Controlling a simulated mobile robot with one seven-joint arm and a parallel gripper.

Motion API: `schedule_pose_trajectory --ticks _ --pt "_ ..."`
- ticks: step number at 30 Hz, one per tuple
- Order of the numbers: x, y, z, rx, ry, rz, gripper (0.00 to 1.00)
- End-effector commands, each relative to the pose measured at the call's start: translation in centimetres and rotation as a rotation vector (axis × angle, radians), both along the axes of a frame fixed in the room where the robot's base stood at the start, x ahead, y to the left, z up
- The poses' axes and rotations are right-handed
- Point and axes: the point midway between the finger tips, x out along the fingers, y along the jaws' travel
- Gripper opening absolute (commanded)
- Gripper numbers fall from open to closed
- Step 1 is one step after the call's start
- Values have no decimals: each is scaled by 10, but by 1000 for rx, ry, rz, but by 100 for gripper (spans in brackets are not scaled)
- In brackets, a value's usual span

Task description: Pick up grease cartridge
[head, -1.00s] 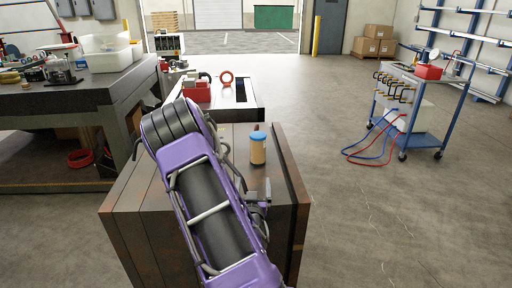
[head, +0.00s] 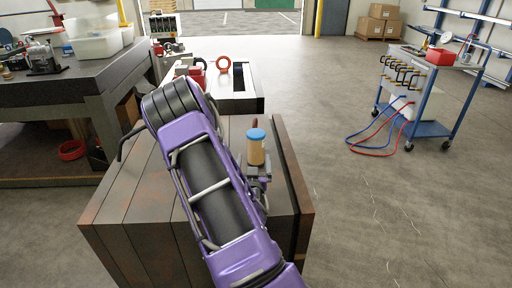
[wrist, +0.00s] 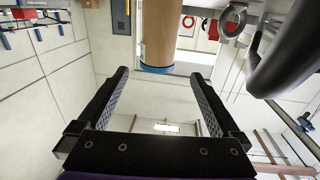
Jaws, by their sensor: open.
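The grease cartridge (head: 256,151) is a tan cylinder with a blue cap, upright on the dark block-like stand in the head view. In the wrist view the cartridge (wrist: 157,35) appears upside down at top centre, its blue cap level with the fingertips. My gripper (wrist: 158,73) is open, with one finger on each side of the cap's line and nothing held. In the head view my gripper (head: 259,172) is by the cartridge's lower part, partly hidden by my purple arm. I cannot tell whether they touch.
The stand's slabbed top (head: 150,190) has free room left of my arm. Behind it a smaller table (head: 235,104) holds a red ring (head: 223,64) and red part. A workbench (head: 60,88) stands at left. A blue cart (head: 425,90) stands at right, with clear floor between.

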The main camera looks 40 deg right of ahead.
Motion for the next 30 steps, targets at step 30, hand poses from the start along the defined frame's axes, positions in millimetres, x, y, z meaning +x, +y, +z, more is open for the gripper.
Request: schedule_pose_trajectory --ticks 30 --pt "116 -95 -4 0 0 0 100"
